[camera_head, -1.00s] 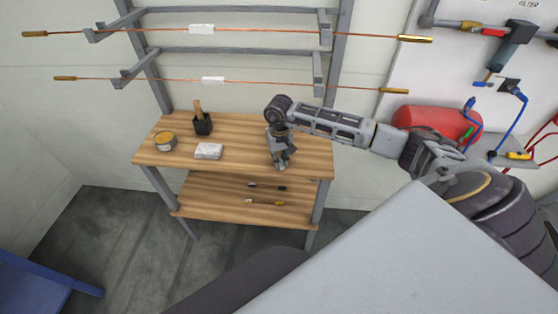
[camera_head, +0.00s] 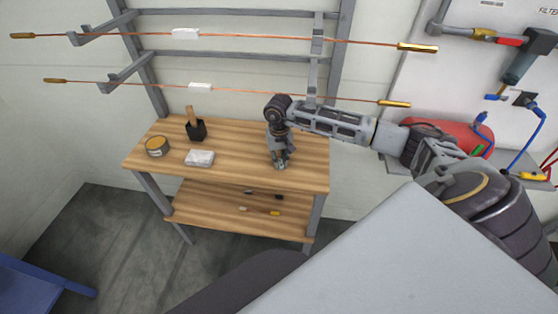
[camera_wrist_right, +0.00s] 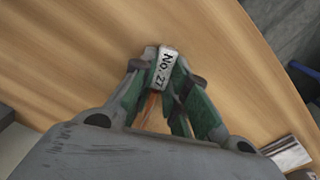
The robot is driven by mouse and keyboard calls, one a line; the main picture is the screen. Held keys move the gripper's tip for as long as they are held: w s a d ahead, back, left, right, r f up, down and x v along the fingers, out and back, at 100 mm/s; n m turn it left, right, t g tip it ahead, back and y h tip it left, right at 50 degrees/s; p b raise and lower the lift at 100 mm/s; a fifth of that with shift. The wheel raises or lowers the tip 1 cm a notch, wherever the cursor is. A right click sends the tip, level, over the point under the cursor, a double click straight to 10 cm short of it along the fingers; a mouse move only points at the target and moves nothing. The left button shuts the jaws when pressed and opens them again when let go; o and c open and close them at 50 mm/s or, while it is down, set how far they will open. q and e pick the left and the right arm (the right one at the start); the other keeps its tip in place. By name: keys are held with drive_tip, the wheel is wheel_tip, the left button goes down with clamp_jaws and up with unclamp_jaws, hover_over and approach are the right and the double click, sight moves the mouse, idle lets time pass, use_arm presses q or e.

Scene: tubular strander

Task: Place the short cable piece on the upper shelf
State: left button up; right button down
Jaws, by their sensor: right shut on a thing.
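The upper shelf (camera_head: 300,175) is the wooden top of a grey-framed bench. My right gripper (camera_head: 281,161) points down over its right part. In the right wrist view, my right gripper (camera_wrist_right: 161,78) is shut on the short cable piece (camera_wrist_right: 166,68). The piece is too small to make out in the head view. My left gripper is not in view.
On the upper shelf stand a round tin (camera_head: 157,146), a white block (camera_head: 199,158) and a black holder (camera_head: 195,130) with a wooden handle. The lower shelf (camera_head: 210,212) carries small dark, white and yellow items. Long tagged copper rods (camera_head: 250,40) hang on brackets above.

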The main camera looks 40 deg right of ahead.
drive_tip(key=shift+s+d+f, duration=0.1)
drive_tip(key=shift+d+f, duration=0.35)
drive_tip(key=shift+d, duration=0.05)
drive_tip(key=c, duration=1.3)
unclamp_jaws()
